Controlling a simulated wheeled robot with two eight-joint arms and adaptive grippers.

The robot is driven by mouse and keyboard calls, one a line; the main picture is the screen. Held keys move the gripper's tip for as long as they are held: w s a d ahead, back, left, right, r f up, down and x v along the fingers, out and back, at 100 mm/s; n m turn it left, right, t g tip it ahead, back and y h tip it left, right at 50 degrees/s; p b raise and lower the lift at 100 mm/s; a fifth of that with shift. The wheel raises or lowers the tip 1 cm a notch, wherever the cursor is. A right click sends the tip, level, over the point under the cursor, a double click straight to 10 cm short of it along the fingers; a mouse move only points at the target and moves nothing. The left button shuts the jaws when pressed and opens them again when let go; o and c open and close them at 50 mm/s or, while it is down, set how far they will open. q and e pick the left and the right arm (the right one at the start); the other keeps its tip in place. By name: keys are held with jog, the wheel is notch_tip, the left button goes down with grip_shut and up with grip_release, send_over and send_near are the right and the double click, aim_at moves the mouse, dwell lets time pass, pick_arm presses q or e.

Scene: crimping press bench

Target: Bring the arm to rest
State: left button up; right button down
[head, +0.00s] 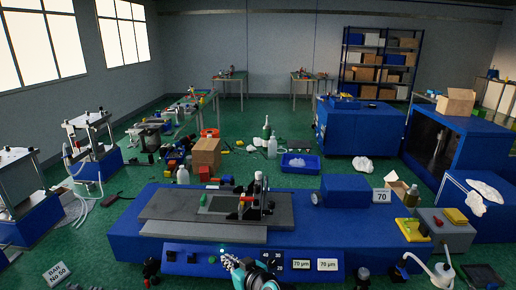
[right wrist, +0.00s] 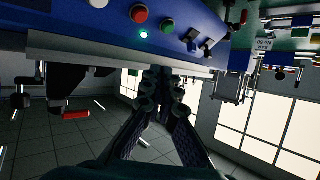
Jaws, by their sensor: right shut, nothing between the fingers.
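My right gripper (head: 230,262) is low at the front of the blue press bench (head: 150,225), beside its front control panel. In the right wrist view the gripper (right wrist: 163,80) has its dark fingers drawn together, with nothing between them. The fingertips appear close to the panel's lower edge, but I cannot tell whether they touch it. A green lit lamp (right wrist: 143,34) and a red button (right wrist: 139,13) are on the panel near them. My left gripper is not in view.
A grey control box (head: 447,232) stands at the right. A blue tray (head: 300,168) and a cardboard box (head: 206,152) are on the green floor behind.

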jog(key=s+d+m+g+h, duration=0.1)
jog(key=s+d+m+h, duration=0.2)
jog(key=s+d, duration=0.8)
jog(key=s+d+f+m+g+h, duration=0.1)
jog(key=s+d+h, duration=0.4)
jog(key=s+d, duration=0.6)
jog(key=d+m+g, duration=0.1)
jog(key=d+m, duration=0.1)
jog(key=d, duration=0.4)
jog(key=shift+s+d+f+m+g, duration=0.2)
jog(key=shift+s+m+g, duration=0.1)
jog(key=shift+m, duration=0.1)
jog(key=shift+a, duration=0.1)
dwell(3.9)
